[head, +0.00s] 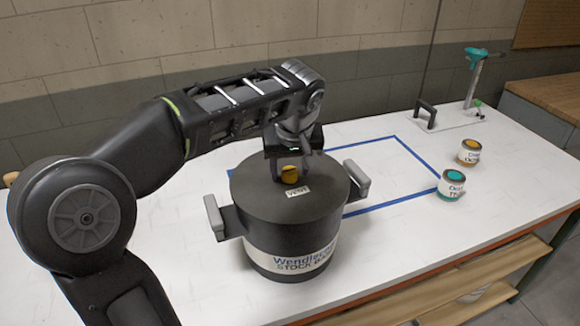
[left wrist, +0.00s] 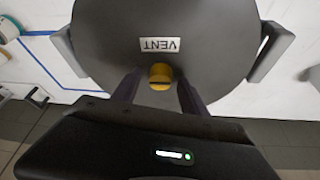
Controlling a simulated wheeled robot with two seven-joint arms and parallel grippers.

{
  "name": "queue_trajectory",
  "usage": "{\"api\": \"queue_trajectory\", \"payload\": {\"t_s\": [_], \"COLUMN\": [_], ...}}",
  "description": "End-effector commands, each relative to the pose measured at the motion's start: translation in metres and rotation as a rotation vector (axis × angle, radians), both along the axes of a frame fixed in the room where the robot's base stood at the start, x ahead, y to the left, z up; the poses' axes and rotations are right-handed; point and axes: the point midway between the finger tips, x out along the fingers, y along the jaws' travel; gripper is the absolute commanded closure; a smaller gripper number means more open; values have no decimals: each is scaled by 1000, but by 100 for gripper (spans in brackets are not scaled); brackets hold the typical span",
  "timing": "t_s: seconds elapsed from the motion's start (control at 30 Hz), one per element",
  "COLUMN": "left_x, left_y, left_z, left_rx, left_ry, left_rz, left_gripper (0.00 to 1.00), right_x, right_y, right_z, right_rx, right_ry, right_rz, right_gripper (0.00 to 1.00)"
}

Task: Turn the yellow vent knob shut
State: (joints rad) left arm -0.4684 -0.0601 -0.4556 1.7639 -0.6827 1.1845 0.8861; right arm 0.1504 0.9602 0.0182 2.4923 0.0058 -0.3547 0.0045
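The yellow vent knob (head: 289,174) sits on the lid of a dark round pot (head: 285,205), behind a small white label. In the left wrist view the knob (left wrist: 160,76) shows a slot across it, next to the VENT label (left wrist: 160,44). My left gripper (head: 288,166) points down over the knob. In the left wrist view its two fingers (left wrist: 159,92) stand apart, one on each side of the knob, with gaps visible between. Whether the fingertips reach down to the lid is hard to tell. My right gripper is not in view.
The pot has grey side handles (head: 215,217) and stands near the white table's (head: 150,270) front, by a blue tape outline (head: 400,140). A stand with a teal top (head: 474,62) is at the back.

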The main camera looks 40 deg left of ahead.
Motion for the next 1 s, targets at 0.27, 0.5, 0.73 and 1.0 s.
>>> {"api": "queue_trajectory", "payload": {"t_s": [0.27,0.5,0.73,1.0], "left_x": [0,0,0,0], "left_y": [0,0,0,0], "left_z": [0,1,1,0], "left_rx": [0,-1,-1,0], "left_ry": [0,-1,-1,0], "left_rz": [0,0,0,-15], "left_gripper": [71,91,100,100], "right_x": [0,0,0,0], "right_y": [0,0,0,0], "right_z": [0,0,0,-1], "right_rx": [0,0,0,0], "right_ry": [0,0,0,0], "right_rz": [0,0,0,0], "right_gripper": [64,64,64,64]}}
